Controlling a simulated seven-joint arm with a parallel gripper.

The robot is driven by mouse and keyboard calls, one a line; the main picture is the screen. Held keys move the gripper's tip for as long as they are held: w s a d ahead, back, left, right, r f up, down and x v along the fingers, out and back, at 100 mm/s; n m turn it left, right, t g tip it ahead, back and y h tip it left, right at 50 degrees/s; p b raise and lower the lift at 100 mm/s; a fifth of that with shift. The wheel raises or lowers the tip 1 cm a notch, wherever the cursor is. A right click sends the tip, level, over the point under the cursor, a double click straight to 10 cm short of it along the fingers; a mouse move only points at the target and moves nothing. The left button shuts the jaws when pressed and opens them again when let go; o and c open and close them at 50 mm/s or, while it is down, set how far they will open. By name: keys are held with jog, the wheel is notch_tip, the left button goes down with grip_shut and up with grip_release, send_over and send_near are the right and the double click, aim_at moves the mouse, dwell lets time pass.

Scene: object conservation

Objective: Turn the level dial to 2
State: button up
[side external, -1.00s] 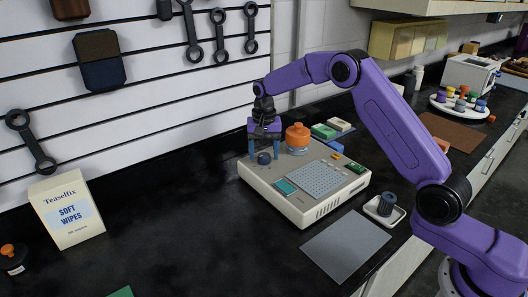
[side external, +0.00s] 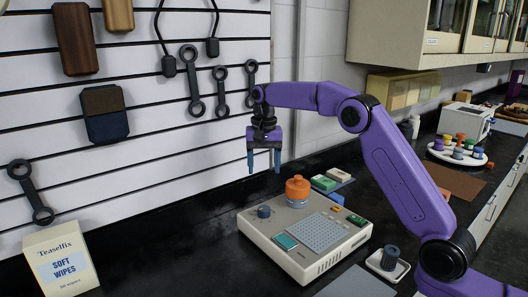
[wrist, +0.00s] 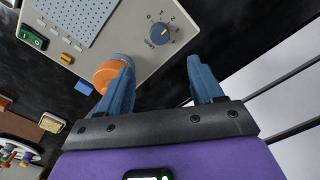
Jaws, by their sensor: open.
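The level dial (side external: 264,212) is a dark blue knob on the back left corner of the cream instrument (side external: 300,262). In the wrist view the dial (wrist: 159,33) sits inside a printed ring of numbers beside a label; I cannot tell for sure which number its mark points at. My gripper (side external: 264,166) hangs above the instrument's back left corner, clear of the dial, with its blue fingers spread apart and nothing between them. In the wrist view my gripper (wrist: 159,72) has the dial beyond the gap between its fingertips.
An orange-capped jar (side external: 298,190) stands on the instrument just right of the dial. Green and pale boxes (side external: 328,180) lie behind it. A dark ribbed knob (side external: 390,257) sits in a white dish at right. A wipes box (side external: 62,262) stands at left. The bench between is clear.

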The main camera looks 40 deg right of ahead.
jog(key=shift+r, duration=2)
jog(key=s+a+f+n, duration=0.1)
jog(key=s+a+n, duration=0.4)
jog(key=s, duration=0.6)
jog(key=s+a+n, duration=0.4)
jog(key=s+n, duration=0.1)
jog(key=s, duration=0.5)
jog(key=s+d+f+n, duration=0.2)
jog(key=s+d+n, duration=0.1)
jog(key=s, duration=0.5)
jog(key=s+d+f+n, duration=0.2)
jog(key=s+f+n, duration=0.1)
jog(key=s, duration=0.5)
jog(key=s+d+f+n, duration=0.3)
jog(key=s, duration=0.5)
jog(key=shift+d+n, duration=0.3)
jog(key=shift+d, duration=0.05)
